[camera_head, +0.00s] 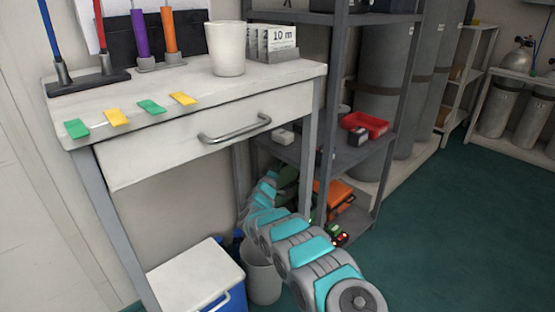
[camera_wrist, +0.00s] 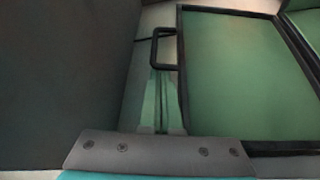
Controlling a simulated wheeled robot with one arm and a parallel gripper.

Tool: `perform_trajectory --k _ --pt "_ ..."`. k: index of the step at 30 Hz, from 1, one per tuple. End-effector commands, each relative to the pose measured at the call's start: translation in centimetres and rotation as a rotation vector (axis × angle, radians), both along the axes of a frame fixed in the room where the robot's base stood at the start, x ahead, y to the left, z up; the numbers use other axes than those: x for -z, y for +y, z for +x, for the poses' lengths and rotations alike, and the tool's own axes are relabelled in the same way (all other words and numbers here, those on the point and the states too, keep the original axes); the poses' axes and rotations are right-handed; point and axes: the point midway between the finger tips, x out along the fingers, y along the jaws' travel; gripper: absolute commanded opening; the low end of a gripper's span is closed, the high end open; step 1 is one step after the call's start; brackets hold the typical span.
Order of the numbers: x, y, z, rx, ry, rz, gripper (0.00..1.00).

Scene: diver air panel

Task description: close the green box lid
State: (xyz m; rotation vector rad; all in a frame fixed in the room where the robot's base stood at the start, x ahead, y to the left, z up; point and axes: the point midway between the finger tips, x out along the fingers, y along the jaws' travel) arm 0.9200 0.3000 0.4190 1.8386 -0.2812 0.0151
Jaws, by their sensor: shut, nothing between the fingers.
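The green box (camera_wrist: 235,75) fills the right of the wrist view, with a flat green panel in a black frame. A black handle (camera_wrist: 156,47) sticks out from the panel's left edge. A second green surface (camera_wrist: 307,25) shows past the black edge at the upper right; I cannot tell which part is the lid. My gripper (camera_wrist: 161,76) is shut and empty, its fingers just below the handle in the picture and left of the panel; contact is unclear. In the head view, a dark green shape, likely the box (camera_head: 288,174), shows on the shelf, partly hidden behind my arm.
A dark flat surface (camera_wrist: 65,75) stands close on the left in the wrist view. The shelf rack (camera_head: 352,160) holds a red bin (camera_head: 366,124) and an orange item (camera_head: 335,192). A white bin (camera_head: 262,280) and a cooler (camera_head: 198,272) stand under the table. The floor at right is clear.

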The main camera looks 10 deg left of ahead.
Motion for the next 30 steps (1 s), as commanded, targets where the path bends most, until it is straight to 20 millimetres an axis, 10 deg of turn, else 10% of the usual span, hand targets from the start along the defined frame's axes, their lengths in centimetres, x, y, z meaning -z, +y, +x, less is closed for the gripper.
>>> perform_trajectory --k 30 --pt "5.5 -7.8 -6.0 0.002 -0.199 0.256 0.0"
